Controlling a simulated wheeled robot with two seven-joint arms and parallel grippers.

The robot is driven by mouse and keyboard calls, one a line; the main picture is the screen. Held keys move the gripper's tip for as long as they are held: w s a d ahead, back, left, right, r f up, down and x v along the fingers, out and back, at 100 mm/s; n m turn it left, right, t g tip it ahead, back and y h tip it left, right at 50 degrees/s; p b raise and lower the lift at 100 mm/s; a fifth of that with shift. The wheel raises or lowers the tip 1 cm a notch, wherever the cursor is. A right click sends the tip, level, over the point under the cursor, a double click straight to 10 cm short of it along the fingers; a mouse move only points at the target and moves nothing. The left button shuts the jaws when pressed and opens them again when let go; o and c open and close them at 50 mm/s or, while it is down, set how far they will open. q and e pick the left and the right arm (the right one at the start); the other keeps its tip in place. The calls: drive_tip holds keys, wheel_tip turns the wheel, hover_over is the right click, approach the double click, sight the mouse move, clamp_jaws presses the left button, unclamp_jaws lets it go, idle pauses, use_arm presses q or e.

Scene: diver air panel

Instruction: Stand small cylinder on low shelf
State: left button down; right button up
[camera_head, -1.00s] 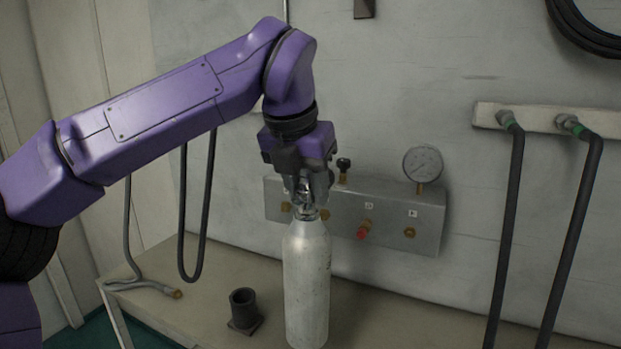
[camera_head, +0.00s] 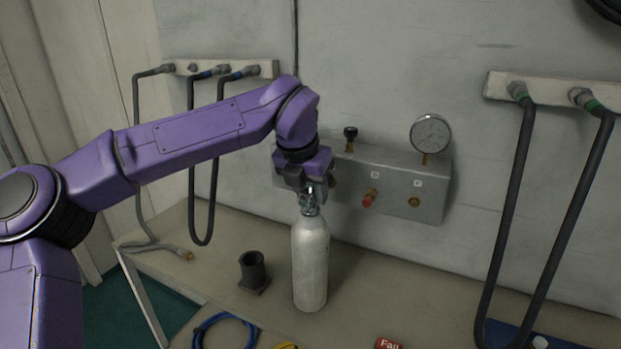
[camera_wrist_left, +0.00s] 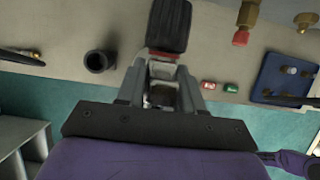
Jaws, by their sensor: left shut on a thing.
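The small cylinder (camera_head: 310,262) is a pale grey metal bottle with a valve at its top, upright in the head view. My left gripper (camera_head: 311,196) is shut on its valve from above. The cylinder's foot shows against a beige shelf top (camera_head: 215,265); I cannot tell whether it touches. In the left wrist view my left gripper's fingers (camera_wrist_left: 165,80) show close together, and the cylinder's body is not clearly seen. My right gripper is not in view.
A dark cup-like holder (camera_head: 253,270) stands left of the cylinder. A panel (camera_head: 400,190) with gauge (camera_head: 431,133) and valves is on the wall behind. Black hoses (camera_head: 505,200) hang at right. A blue coiled hose (camera_head: 222,320) and a red tag (camera_head: 388,344) lie in front.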

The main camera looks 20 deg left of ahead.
use_arm(q)
drive_tip(key=shift+d+r, duration=0.1)
drive_tip(key=c, duration=0.7)
unclamp_jaws()
drive_tip(key=shift+s, duration=0.1)
drive_tip(key=b+v, duration=0.1)
drive_tip(key=v, duration=1)
drive_tip(key=shift+s+d+r, duration=0.1)
drive_tip(key=shift+s+r, duration=0.05)
drive_tip(key=shift+r, duration=0.1)
drive_tip(key=shift+o, duration=1)
drive_tip(key=shift+s+r, duration=0.1)
drive_tip(key=shift+r, duration=0.15)
